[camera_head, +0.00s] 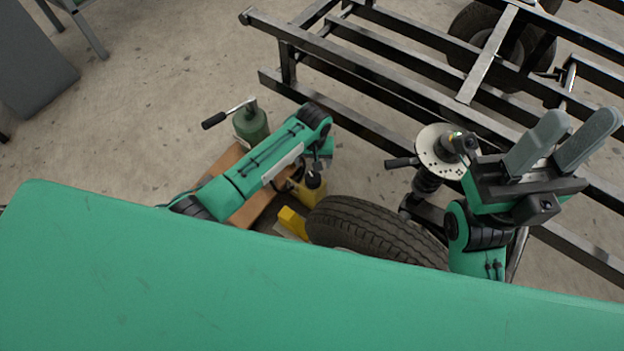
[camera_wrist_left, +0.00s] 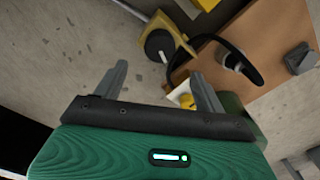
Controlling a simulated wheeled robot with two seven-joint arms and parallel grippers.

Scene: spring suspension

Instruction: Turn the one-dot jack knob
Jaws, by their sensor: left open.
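A green jack (camera_head: 250,122) with a black-gripped handle (camera_head: 214,120) stands beyond my left arm in the head view. I cannot make out a dot-marked knob there. In the left wrist view, a small yellow knob-like part (camera_wrist_left: 187,100) with white beside it shows at the inner side of the right finger. Its dots are too small to read, and contact is unclear. A green body (camera_wrist_left: 232,103), probably the jack, is partly hidden behind that finger. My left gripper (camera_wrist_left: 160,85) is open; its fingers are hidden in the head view. My right gripper (camera_head: 578,127) is raised and open, empty.
A black steel frame (camera_head: 380,82) crosses the back right. A strut with a perforated disc (camera_head: 433,165) stands left of my right gripper. A tire (camera_head: 370,228), a yellow container (camera_head: 308,188) and a brown board (camera_head: 228,160) lie near my left arm.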

